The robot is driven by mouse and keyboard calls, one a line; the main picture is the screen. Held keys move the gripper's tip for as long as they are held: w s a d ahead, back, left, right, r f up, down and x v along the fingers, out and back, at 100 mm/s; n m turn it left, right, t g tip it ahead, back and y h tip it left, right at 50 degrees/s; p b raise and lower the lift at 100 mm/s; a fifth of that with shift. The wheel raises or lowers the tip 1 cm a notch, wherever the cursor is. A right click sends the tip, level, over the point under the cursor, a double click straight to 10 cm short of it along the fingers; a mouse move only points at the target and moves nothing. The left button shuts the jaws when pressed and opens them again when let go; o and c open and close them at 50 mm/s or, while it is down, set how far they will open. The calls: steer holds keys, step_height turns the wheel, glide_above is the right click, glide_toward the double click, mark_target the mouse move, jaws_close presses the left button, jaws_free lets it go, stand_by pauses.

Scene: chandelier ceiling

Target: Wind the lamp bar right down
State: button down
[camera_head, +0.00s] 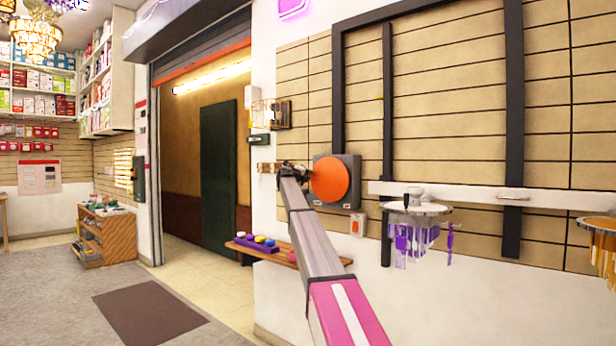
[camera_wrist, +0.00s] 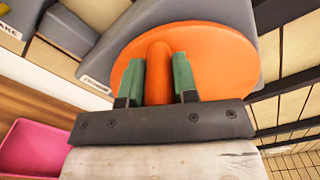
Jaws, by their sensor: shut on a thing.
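The lamp bar (camera_head: 465,196) is a long white horizontal bar in front of dark vertical rails. It sits low on the slatted wall. A purple-glass lamp (camera_head: 418,230) hangs from it, and an amber lamp (camera_head: 602,240) hangs at the right picture edge. An orange winding disc (camera_head: 330,180) is mounted on a grey wall box (camera_head: 352,166) left of the bar. My gripper (camera_head: 292,170) is at the disc's left side. In the wrist view, its green fingers (camera_wrist: 158,85) are shut on an orange handle (camera_wrist: 158,60) standing out from the disc (camera_wrist: 215,55).
A wooden wall shelf (camera_head: 262,252) with coloured items runs below the disc. A small switch box (camera_head: 358,223) is under the grey box. A doorway with a dark green door (camera_head: 218,175) opens to the left. Grey floor (camera_head: 65,300) at left is mostly clear.

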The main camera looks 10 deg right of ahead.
steer(key=shift+w+a, duration=0.1)
steer(key=c, duration=0.9)
jaws_free()
steer(key=v, duration=1)
steer(key=shift+s+a, duration=0.3)
steer(key=shift+f, duration=0.1)
